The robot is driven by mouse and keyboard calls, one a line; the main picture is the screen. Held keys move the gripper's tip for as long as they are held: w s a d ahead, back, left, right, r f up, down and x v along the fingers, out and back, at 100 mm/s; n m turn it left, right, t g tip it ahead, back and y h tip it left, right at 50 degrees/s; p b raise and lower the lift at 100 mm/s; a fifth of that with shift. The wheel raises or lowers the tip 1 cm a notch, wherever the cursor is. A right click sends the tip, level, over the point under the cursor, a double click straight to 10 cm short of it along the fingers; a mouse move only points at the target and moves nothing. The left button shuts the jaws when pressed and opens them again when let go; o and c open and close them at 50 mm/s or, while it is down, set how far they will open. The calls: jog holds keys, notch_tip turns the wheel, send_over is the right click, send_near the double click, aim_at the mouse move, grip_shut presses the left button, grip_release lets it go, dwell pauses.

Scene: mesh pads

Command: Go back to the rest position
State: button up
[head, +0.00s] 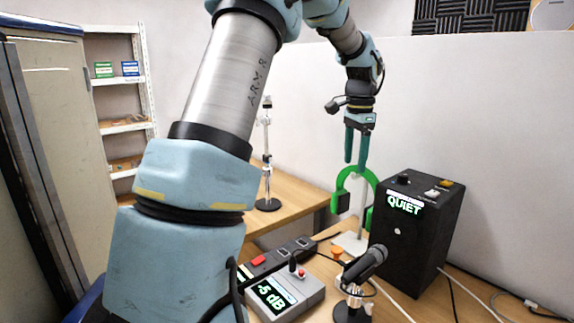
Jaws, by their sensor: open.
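My gripper (357,147) hangs from my arm in the upper right of the head view, with its dark green fingers pointing down. The fingers are open with a gap between them, and nothing shows held in them. The fingertips are just above or in front of the green headphones (343,181), which hang on a pale stand with a white base (350,243). I cannot tell whether the fingertips touch the headphones. My arm covers much of the left and middle of the view.
A black box with a lit QUIET sign (405,204) stands right of the headphones. In front are a microphone (365,265), a grey meter (284,293) and a dark strip (280,261). A metal stand (267,150) is behind on a wooden table. Shelves (120,82) and a cabinet stand left.

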jog(key=s+a+f+n, duration=0.6)
jog(key=s+a, duration=0.3)
jog(key=a, duration=0.3)
jog(key=s+a+f+n+t+b, duration=0.1)
jog(key=s+a+f+n, duration=0.5)
jog(key=s+a, duration=0.4)
jog(key=a+n, duration=0.1)
jog(key=a, duration=0.2)
jog(key=shift+f, duration=0.15)
